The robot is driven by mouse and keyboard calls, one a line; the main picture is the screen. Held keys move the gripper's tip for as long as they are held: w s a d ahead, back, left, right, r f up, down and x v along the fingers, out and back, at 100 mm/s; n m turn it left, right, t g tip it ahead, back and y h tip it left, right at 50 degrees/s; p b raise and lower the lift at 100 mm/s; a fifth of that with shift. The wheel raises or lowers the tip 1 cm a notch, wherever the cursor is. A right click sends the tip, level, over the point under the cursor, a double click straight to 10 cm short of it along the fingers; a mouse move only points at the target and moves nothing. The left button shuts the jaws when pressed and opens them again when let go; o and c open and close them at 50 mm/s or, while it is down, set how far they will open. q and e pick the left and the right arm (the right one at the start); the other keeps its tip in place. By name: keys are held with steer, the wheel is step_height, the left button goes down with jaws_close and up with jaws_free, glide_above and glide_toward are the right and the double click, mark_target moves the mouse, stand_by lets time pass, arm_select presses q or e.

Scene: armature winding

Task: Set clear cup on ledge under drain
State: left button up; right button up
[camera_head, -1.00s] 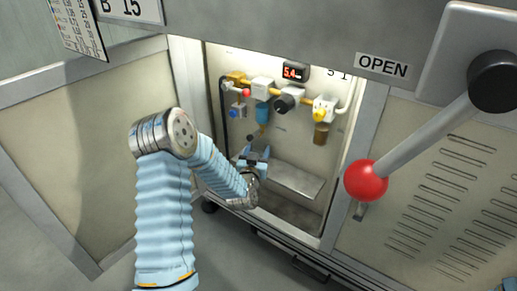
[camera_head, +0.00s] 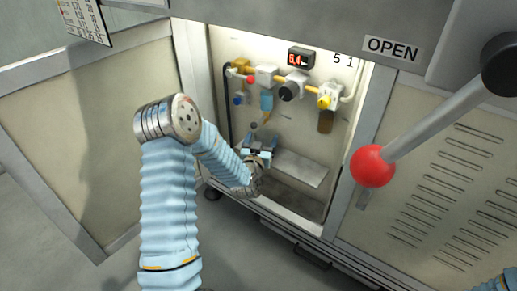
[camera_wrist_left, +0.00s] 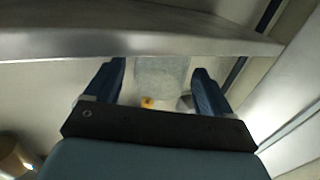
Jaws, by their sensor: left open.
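My left gripper (camera_head: 257,153) is inside the open cabinet bay, at the left end of the metal ledge (camera_head: 302,168). In the left wrist view its two blue fingers (camera_wrist_left: 158,88) are apart. A pale, see-through piece that looks like the clear cup (camera_wrist_left: 160,75) shows between them, with a gap at each side. The ledge (camera_wrist_left: 130,42) crosses the top of that view, right by the cup's end. I cannot tell whether the cup rests on it. In the head view the cup is not made out. A blue bowl (camera_head: 267,103) hangs above the gripper; the drain is not clear.
A row of valves and fittings (camera_head: 290,82) with an amber bowl (camera_head: 326,121) and a red-digit display (camera_head: 300,58) is on the back wall. A lever with a red ball (camera_head: 373,166) stands out at the right. The right part of the ledge is clear.

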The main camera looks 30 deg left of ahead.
arm_select(q)
steer(key=v, duration=1.2)
steer(key=s+d+f+m+g+h, duration=0.1)
steer(key=s+d+f+g+h, duration=0.2)
steer(key=d+f, duration=0.4)
steer(key=s+d+f+g+h, duration=0.1)
steer(key=d+f+g+h, duration=0.35)
steer(key=f, duration=0.55)
steer(key=s+d+f+g+h, duration=0.1)
steer(key=s+d+f+g, duration=0.3)
steer(key=s, duration=0.3)
steer(key=s+d+f+g+h, duration=0.1)
steer(key=s+d+f+g, duration=0.3)
steer(key=s+d+g, duration=0.1)
steer(key=s+d, duration=0.1)
steer(key=s, duration=0.1)
steer(key=shift+s+f+m, duration=0.2)
steer(key=shift+s+m, duration=0.1)
steer(key=shift+s, duration=0.05)
